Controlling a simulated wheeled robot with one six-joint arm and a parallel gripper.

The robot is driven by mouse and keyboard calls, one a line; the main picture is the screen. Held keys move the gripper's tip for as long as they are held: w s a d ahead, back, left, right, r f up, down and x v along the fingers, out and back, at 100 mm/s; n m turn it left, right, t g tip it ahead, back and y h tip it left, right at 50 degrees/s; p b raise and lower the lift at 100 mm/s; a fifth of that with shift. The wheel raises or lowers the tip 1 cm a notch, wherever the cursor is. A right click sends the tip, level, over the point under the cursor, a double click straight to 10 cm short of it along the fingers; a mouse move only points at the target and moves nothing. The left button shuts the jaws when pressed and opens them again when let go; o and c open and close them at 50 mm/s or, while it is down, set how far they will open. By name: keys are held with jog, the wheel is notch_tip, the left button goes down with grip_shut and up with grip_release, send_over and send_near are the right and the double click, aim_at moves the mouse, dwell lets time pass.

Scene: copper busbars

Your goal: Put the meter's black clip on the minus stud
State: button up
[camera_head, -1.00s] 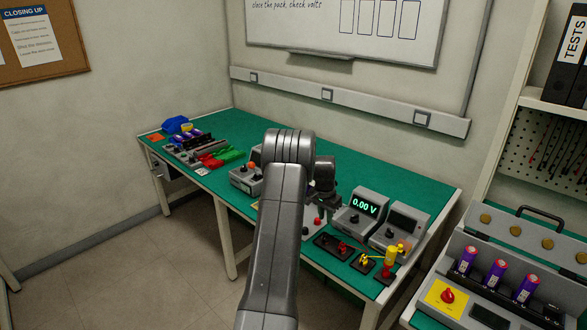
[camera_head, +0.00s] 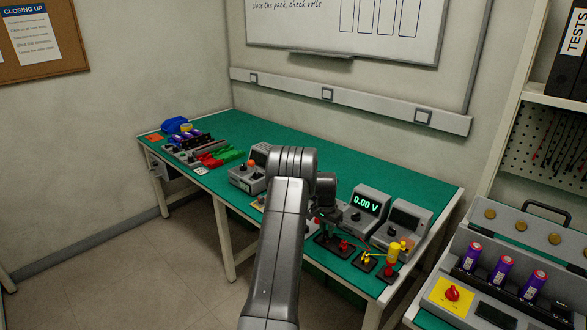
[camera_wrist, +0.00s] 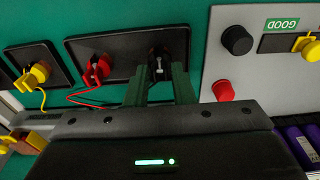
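The black clip (camera_wrist: 158,66) stands on a black holder (camera_wrist: 122,52) beside the red clip (camera_wrist: 97,70), in the wrist view. My gripper (camera_wrist: 160,82) is open, with one finger on each side of the black clip and a visible gap between them. In the head view my gripper is low over the bench, partly hidden by my arm. The meter (camera_head: 364,207) reads 0.00 V at its right. I cannot single out the minus stud by a mark. A black knob (camera_wrist: 237,40) and a red knob (camera_wrist: 223,91) sit on a grey panel right of the holder.
A yellow clip (camera_wrist: 36,74) stands on a separate black base at left. A red wire runs between the holders. A second grey instrument (camera_head: 404,229) is beside the meter. The back of the green bench (camera_head: 300,160) is clear.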

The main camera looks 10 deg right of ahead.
jog(key=c, duration=0.4)
jog(key=shift+r, duration=0.1)
jog(key=shift+c, duration=0.2)
jog(key=shift+r+p, duration=0.6)
jog(key=shift+r, duration=1.35)
jog(key=shift+b, duration=0.3)
jog(key=shift+r+b, duration=0.4)
jog(key=shift+b, duration=0.1)
jog(key=shift+f+b, duration=0.6)
jog(key=shift+f, duration=1.25)
